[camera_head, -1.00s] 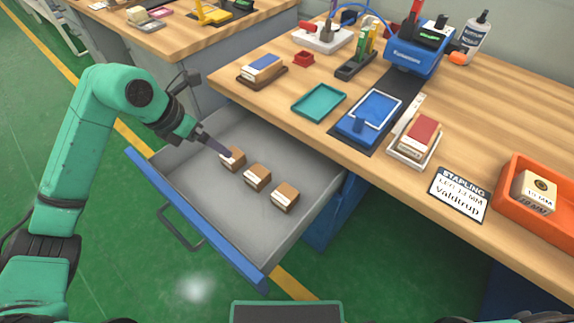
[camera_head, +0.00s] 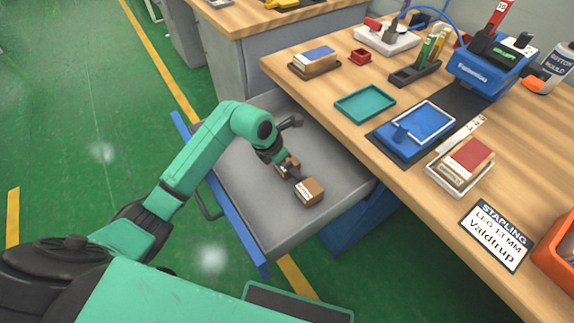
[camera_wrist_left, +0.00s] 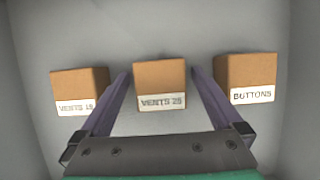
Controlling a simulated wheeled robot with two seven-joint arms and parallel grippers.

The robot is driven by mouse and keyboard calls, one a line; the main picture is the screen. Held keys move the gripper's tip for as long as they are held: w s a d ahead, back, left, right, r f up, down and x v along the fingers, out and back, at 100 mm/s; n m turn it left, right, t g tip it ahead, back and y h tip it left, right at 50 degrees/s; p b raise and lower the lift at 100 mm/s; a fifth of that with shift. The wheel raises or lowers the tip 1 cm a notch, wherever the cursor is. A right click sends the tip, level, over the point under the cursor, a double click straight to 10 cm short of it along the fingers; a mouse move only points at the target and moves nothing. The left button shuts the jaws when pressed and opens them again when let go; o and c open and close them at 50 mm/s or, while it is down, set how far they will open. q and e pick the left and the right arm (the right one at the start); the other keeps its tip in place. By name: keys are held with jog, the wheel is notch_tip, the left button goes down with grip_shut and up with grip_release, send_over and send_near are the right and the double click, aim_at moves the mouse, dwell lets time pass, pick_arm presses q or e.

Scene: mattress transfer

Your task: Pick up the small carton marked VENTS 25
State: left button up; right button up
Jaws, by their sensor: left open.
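The small carton marked VENTS 25 (camera_wrist_left: 160,80) is a brown box with a white label, the middle one of a row in the left wrist view. My left gripper (camera_wrist_left: 159,76) is open, with one dark finger on each side of this carton and small gaps between. In the head view my left gripper (camera_head: 296,174) is down in the open drawer and largely hides the row. One brown carton (camera_head: 309,192) shows clearly there beside the fingers; its label is too small to read. My right gripper is not in view.
A carton with a partly blurred VENTS label (camera_wrist_left: 78,86) stands left of the fingers, and a BUTTONS carton (camera_wrist_left: 250,78) stands right. The grey drawer (camera_head: 270,225) has free floor around the row. The wooden workbench (camera_head: 345,130) edge overhangs its right side.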

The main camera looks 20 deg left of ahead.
pick_arm(q)
jog(key=shift+r, duration=0.1)
jog(key=c, duration=1.5)
